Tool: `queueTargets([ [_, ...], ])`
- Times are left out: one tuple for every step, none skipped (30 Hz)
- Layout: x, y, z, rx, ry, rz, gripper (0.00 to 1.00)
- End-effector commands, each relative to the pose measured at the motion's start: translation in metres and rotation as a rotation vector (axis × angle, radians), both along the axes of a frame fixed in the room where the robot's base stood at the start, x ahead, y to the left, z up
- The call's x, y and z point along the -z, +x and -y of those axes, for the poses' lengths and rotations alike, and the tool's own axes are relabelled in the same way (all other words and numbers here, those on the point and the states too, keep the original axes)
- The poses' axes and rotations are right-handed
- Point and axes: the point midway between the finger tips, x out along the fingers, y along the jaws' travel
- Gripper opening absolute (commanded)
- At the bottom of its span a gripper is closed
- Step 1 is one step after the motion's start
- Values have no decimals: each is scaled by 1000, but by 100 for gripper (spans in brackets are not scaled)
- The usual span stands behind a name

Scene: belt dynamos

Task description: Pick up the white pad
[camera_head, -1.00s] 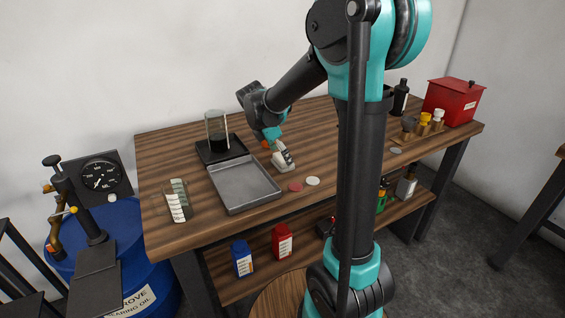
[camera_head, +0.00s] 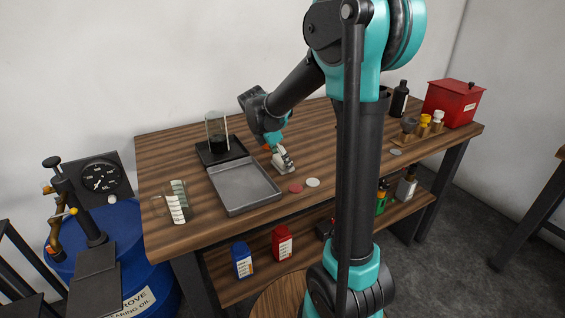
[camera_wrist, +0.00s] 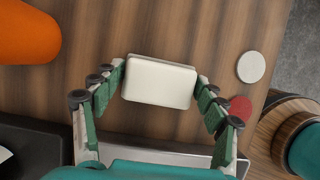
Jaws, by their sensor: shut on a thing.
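The white pad (camera_wrist: 160,81) is a pale rectangular block with rounded edges. In the wrist view it sits between the two green-lined fingers of my gripper (camera_wrist: 160,90), which meet its left and right sides. In the head view my gripper (camera_head: 280,152) reaches down to the pad (camera_head: 284,169), which is low at the table top, right of the grey tray. I cannot tell whether the pad still touches the wood. The fingers hide part of it in the head view.
A red disc (camera_head: 296,188) and a white disc (camera_head: 313,183) lie to the right, near the table's front edge. The grey tray (camera_head: 245,187) is close on the left, with a glass jar (camera_head: 217,133) on a dark base behind it. An orange object (camera_wrist: 28,32) shows in the wrist view.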

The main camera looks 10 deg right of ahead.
Motion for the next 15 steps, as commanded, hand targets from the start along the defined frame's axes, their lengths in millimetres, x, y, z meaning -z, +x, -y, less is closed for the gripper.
queueTargets([
  [0,0,0,0,0,0,43],
  [-1,0,0,0,0,0,43],
  [-2,0,0,0,0,0,43],
  [-3,0,0,0,0,0,43],
  [-5,0,0,0,0,0,43],
  [-7,0,0,0,0,0,43],
  [-10,0,0,0,0,0,43],
  [-13,0,0,0,0,0,43],
  [-18,0,0,0,0,0,43],
  [-22,0,0,0,0,0,43],
  [-27,0,0,0,0,0,43],
  [-35,0,0,0,0,0,43],
  [-41,0,0,0,0,0,43],
  [-49,0,0,0,0,0,43],
  [-60,-1,0,0,0,0,43],
])
